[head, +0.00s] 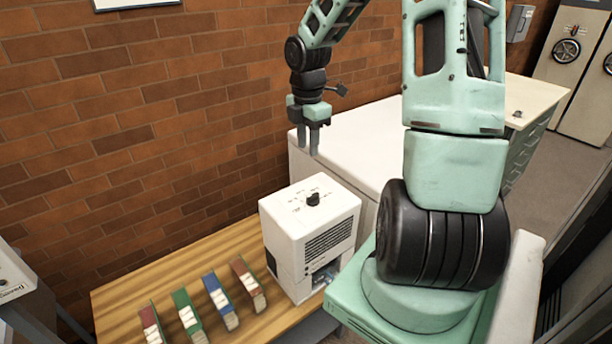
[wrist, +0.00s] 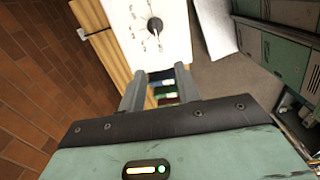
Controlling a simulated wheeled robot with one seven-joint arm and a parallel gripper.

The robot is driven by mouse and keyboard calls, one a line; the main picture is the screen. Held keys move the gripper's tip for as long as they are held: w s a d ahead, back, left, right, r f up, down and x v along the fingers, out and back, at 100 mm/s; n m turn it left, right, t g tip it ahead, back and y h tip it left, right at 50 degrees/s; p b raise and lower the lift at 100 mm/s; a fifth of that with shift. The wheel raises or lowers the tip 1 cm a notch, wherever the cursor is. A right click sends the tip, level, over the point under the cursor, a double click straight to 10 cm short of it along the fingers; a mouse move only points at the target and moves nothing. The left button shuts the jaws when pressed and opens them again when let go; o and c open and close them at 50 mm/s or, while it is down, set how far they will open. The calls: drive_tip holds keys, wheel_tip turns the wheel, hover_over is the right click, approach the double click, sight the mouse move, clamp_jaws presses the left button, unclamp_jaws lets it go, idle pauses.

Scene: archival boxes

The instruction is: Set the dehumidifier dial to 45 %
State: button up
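The white dehumidifier (head: 290,235) stands on a wooden table, with vent slots on its front. Its top carries a round black dial (head: 313,199) ringed by small marks too small to read. In the wrist view the dial (wrist: 155,24) sits near the top edge with a pale pointer line, and the dehumidifier top (wrist: 130,35) is around it. My gripper (head: 314,148) hangs fingers down, above and apart from the dial. In the wrist view its fingers (wrist: 160,92) are spread with nothing held between them.
A brick wall (head: 130,120) runs along the left. The space above the dial is clear.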

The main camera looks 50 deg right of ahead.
sight(313, 195)
drive_tip(key=f, duration=0.5)
drive_tip(key=d+f, duration=0.1)
drive_tip(key=f, duration=0.5)
drive_tip(key=d+f, duration=0.1)
drive_tip(key=f, duration=0.5)
drive_tip(key=shift+d+f+b, duration=0.1)
drive_tip(key=shift+d+b, duration=0.1)
drive_tip(key=shift+b, duration=0.2)
drive_tip(key=shift+c, duration=0.3)
clamp_jaws()
